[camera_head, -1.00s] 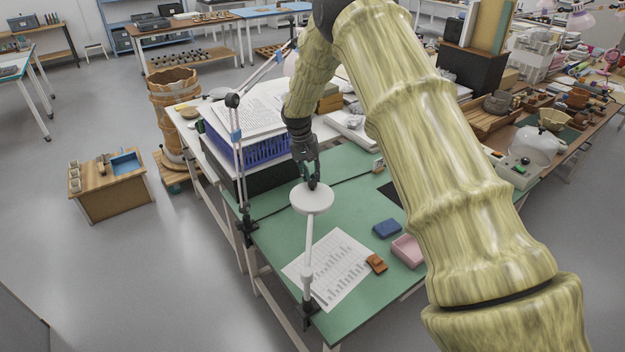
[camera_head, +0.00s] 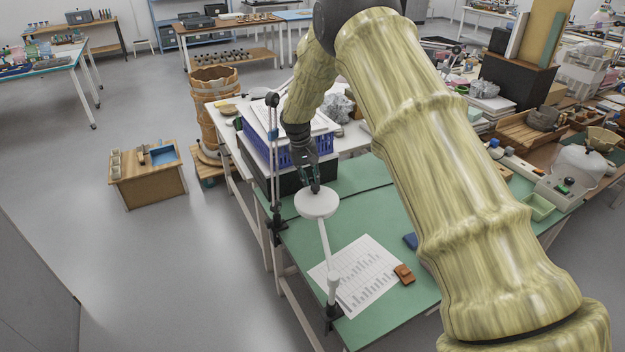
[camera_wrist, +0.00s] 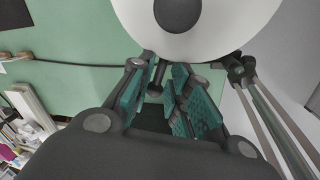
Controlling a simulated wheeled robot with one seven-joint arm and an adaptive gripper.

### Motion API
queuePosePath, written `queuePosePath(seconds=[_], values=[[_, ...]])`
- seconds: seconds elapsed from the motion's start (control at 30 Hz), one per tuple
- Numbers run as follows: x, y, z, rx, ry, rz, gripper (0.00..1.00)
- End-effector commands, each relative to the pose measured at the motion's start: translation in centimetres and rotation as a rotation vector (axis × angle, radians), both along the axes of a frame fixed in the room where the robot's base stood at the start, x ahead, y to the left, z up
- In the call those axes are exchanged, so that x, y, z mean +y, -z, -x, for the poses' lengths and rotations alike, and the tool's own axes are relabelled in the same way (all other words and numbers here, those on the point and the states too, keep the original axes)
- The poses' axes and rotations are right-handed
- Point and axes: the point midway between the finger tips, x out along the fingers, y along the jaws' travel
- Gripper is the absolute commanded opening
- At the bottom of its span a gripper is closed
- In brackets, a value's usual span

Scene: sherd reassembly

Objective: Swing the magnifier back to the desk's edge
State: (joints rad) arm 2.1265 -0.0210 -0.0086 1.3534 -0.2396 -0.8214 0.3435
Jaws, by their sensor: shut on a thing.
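The magnifier (camera_head: 317,203) has a white round head on a thin white arm, which rises from a black clamp (camera_head: 334,316) at the near left edge of the green desk (camera_head: 375,225). The head is above the desk, close to its left edge. My gripper (camera_head: 315,187) is at the far side of the head. In the wrist view, my gripper (camera_wrist: 168,92) is shut on a small dark handle (camera_wrist: 156,82) of the magnifier, beside the white head (camera_wrist: 205,22) with its dark round middle. The far end of the handle is partly hidden by the fingers.
A jointed lamp stand (camera_head: 273,160) is clamped at the left edge, close to the magnifier head. A blue crate (camera_head: 290,155) stands behind my gripper. A printed sheet (camera_head: 362,272) and a brown block (camera_head: 404,274) lie on the desk.

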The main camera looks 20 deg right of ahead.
Motion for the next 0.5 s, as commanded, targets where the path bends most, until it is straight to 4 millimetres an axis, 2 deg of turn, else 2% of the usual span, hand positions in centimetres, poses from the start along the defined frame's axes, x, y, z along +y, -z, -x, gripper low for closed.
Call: queuePosePath(seconds=[0.07,0.1,0.17,0.5], values=[[0.01,0.14,0.1,0.003,0.001,0.0,0.0],[0.0,0.14,0.11,0.003,0.001,0.0,0.22],[-0.01,0.14,0.1,0.003,0.001,0.0,0.31],[-0.04,-0.1,0.04,0.001,0.001,0.0,0.31]])
